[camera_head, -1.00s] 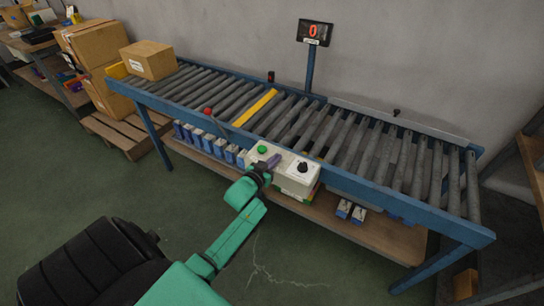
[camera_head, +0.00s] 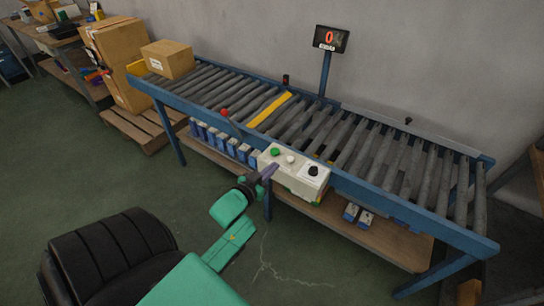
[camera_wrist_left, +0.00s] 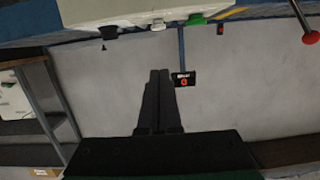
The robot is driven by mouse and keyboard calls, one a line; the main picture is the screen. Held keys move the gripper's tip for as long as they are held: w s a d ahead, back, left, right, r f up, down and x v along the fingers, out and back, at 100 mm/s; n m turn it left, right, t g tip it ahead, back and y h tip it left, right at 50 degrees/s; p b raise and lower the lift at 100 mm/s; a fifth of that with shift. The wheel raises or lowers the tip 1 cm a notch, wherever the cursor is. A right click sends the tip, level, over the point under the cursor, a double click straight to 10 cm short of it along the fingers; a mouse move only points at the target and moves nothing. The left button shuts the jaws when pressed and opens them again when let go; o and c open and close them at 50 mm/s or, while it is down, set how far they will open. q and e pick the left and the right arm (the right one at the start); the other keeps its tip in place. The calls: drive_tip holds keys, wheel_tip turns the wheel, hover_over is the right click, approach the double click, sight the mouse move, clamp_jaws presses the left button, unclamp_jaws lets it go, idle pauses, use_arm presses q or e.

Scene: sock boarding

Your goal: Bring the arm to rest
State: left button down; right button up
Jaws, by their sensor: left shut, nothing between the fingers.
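My left gripper (camera_head: 268,172) is at the end of the green arm that comes in from the lower left in the head view. It is in front of the white control box (camera_head: 296,176) on the conveyor's front side, near the box's left part. In the left wrist view the two dark fingers (camera_wrist_left: 160,74) lie together and hold nothing. The box's underside or front edge fills the top of that view, with black, white and green buttons. Whether the fingertips touch the box is not clear. My right gripper is not in view.
The roller conveyor (camera_head: 375,150) runs across the view, with a carton (camera_head: 167,59) at its left end. A red-knobbed lever (camera_head: 225,113) stands on its front rail. A display (camera_head: 332,39) reads 0. Stacked boxes stand on a pallet (camera_head: 146,129) at left.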

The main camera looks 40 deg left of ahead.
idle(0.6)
use_arm(q)
drive_tip(key=s+d+f+g, duration=0.25)
drive_tip(key=s+f, duration=0.25)
drive_tip(key=f, duration=0.8)
drive_tip(key=s+d+f+g, duration=0.1)
drive_tip(key=s+f+g, duration=0.4)
drive_tip(key=f, duration=0.7)
drive_tip(key=s+d+f+m+g, duration=0.1)
drive_tip(key=s+f+g, duration=0.1)
drive_tip(key=s+f, duration=0.3)
drive_tip(key=s+d+f+m+g, duration=0.1)
drive_tip(key=s+f+g, duration=0.2)
drive_tip(key=s, duration=0.9)
drive_tip(key=s+d+f+m+g+h, duration=0.1)
drive_tip(key=s+f+g, duration=0.1)
drive_tip(key=s+f, duration=0.5)
drive_tip(key=shift+s+d+f, duration=0.2)
drive_tip(key=shift+s+f, duration=0.1)
drive_tip(key=shift+s, duration=0.6)
